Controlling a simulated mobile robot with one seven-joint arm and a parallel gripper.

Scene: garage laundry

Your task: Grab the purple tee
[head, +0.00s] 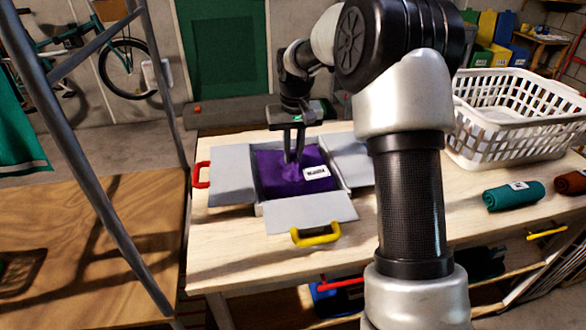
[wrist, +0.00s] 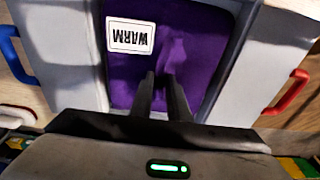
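The purple tee (head: 290,180) lies folded on the middle panel of a grey folding board (head: 300,213), with a white label reading WARM on it. It also shows in the wrist view (wrist: 195,45), with the label at its upper left. My gripper (head: 294,158) points down over the tee, its fingertips at or just above the cloth. In the wrist view the two fingers (wrist: 162,82) are close together with a narrow gap, and the cloth ahead of them is slightly creased. I cannot tell whether cloth is between the fingers.
The board's side flaps lie spread out, with a red handle (head: 202,175) at left and a yellow handle (head: 316,235) in front. A white basket (head: 510,120) stands at right. A rolled teal cloth (head: 512,196) and a rust-coloured one (head: 572,183) lie before it. A metal post stands at left.

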